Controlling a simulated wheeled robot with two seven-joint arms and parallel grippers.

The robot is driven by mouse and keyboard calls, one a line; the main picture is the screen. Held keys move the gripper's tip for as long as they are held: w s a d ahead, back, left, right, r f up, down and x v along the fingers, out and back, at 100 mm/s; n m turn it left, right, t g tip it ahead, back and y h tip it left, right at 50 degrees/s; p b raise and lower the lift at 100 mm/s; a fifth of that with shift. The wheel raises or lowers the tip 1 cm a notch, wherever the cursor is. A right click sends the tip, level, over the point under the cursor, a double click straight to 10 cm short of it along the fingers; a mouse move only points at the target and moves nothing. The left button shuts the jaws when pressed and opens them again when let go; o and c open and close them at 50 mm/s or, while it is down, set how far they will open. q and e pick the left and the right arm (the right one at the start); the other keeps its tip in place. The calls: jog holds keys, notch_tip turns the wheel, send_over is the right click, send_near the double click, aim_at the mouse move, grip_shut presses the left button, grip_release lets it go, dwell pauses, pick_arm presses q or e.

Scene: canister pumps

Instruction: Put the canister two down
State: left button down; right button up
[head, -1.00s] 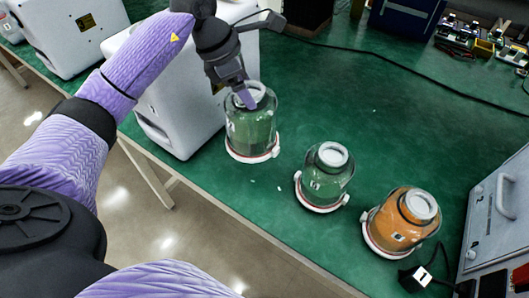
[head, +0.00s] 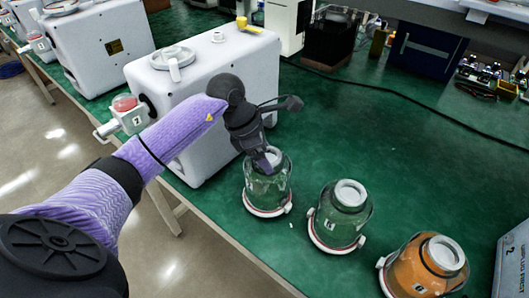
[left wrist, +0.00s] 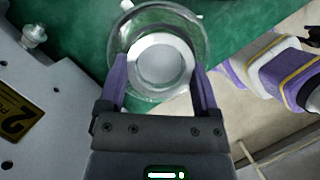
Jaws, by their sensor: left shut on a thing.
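My left gripper (head: 268,160) is shut on the neck of the leftmost clear canister (head: 266,190), which I take as canister two, though its number is not readable. My right gripper is not in view.
A white pump box (head: 205,95) is close behind and left. The table's front edge is near. Open green table (head: 400,150) lies behind the canisters.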

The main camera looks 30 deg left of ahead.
pick_arm(q)
grip_release()
jog(key=shift+f, duration=0.1)
jog(key=shift+r, duration=0.3)
jog(key=p+v, duration=0.2)
jog(key=v, duration=0.9)
jog(key=shift+a+r, duration=0.15)
jog(key=shift+r, duration=0.15)
jog(key=shift+s, duration=0.1)
